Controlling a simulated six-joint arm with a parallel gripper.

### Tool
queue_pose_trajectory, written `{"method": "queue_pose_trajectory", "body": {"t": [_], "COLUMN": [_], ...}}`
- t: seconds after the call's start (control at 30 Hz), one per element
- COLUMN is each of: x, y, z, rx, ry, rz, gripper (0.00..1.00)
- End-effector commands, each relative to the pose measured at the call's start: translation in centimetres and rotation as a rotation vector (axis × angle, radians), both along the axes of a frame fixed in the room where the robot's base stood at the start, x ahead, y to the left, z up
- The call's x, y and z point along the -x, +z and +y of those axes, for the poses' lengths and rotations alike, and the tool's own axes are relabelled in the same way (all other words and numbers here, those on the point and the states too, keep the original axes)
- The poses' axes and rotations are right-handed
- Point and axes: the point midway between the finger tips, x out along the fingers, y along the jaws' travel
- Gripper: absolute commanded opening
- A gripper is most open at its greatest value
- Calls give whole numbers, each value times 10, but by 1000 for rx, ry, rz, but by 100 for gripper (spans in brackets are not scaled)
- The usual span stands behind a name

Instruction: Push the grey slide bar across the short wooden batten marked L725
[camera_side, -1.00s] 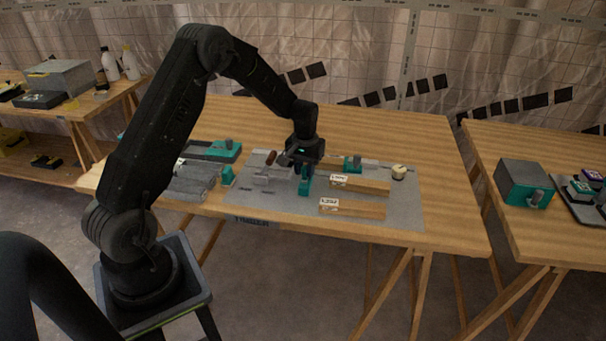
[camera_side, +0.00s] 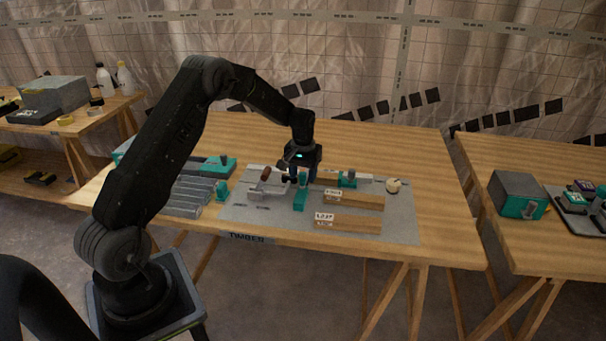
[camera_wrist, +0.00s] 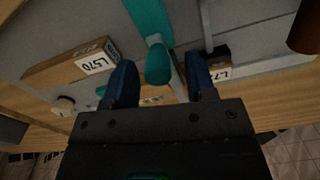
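My gripper (camera_side: 298,177) is low over the clamp in the middle of the bench. In the wrist view my gripper (camera_wrist: 160,85) has its two dark blue fingers apart. A teal rounded clamp part (camera_wrist: 158,62) shows in the gap, and I see no firm hold. A thin grey bar (camera_wrist: 178,78) runs below, close to the right finger. A wooden batten has a partly hidden label (camera_wrist: 220,73) that seems to start L7; the right finger covers part of it. I cannot confirm that it reads L725. Another batten marked L570 (camera_wrist: 70,66) lies left.
A teal jaw (camera_side: 347,179) and a cream knob (camera_side: 393,185) stand right. A dark red handle (camera_side: 266,173) is left of my gripper. The bench's right end is clear.

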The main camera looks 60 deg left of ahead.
Motion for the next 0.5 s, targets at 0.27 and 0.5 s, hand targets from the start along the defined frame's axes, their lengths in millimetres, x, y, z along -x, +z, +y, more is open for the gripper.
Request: {"method": "queue_pose_trajectory", "body": {"t": [0.27,0.5], "x": [1,0], "y": [4,45], "z": [-1,0], "rx": [2,-1], "ry": [-1,-1], "rz": [2,-2], "gripper": [51,51]}}
